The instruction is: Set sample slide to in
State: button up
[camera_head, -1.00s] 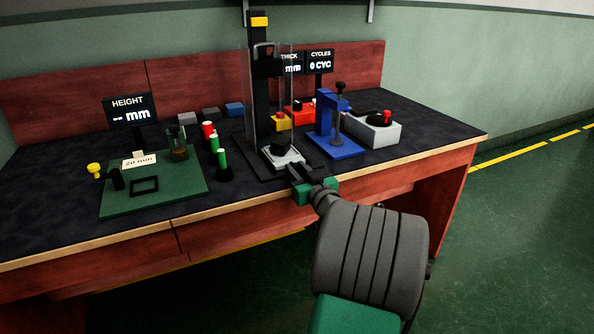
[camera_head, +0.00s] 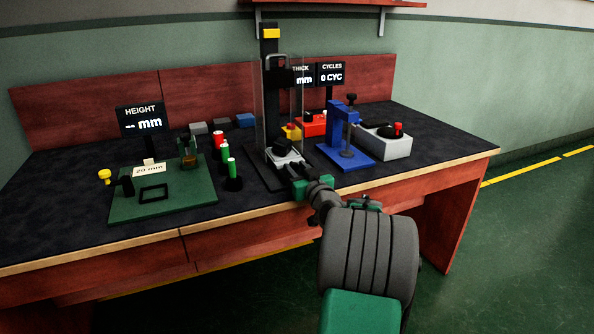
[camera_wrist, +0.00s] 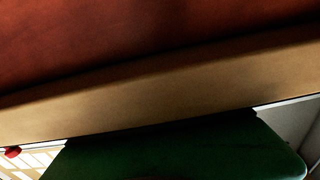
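A light grey slide plate (camera_head: 289,157) with a dark block on it shows at the foot of a tall black stand with clear guard panels (camera_head: 268,95). I take this plate to be the sample slide. My gripper (camera_head: 294,170), with dark fingers and a green body, is at the front of the stand, at the plate's near edge. The fingers hide part of that edge. I cannot tell whether they touch or grip it.
Right of the stand are a blue press (camera_head: 342,145) and a grey box with a red knob (camera_head: 390,145). Left are red and green cylinders and a green board (camera_head: 180,200) with a "20 mm" label. HEIGHT, THICK and CYCLES displays stand behind. The bench's front edge (camera_head: 400,173) runs below my gripper.

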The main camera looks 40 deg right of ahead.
jog(key=shift+o, duration=1)
